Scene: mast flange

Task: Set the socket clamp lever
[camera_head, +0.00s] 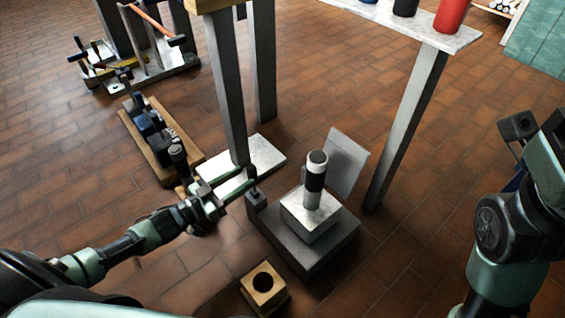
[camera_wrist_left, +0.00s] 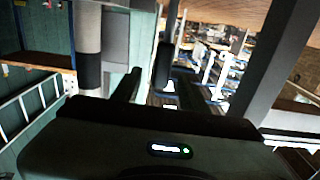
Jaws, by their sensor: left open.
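A dark grey socket base (camera_head: 310,247) stands on the floor, with a lighter metal block (camera_head: 310,222) on top. An upright post (camera_head: 315,182) with a black band and dark cap rises from the block; the banded post also shows at the left in the left wrist view (camera_wrist_left: 90,50). A small dark upright piece, seemingly the clamp lever (camera_head: 253,192), stands at the base's left corner. My left gripper (camera_head: 245,184) is open beside this piece, reaching in from the left. Whether they touch is unclear. My right gripper is not visible.
A wooden block with a round hole (camera_head: 264,284) sits in front of the base. A tilted grey plate (camera_head: 346,160) stands behind the post. Table legs (camera_head: 407,125) rise nearby. A wooden board with dark fittings (camera_head: 155,140) lies at left.

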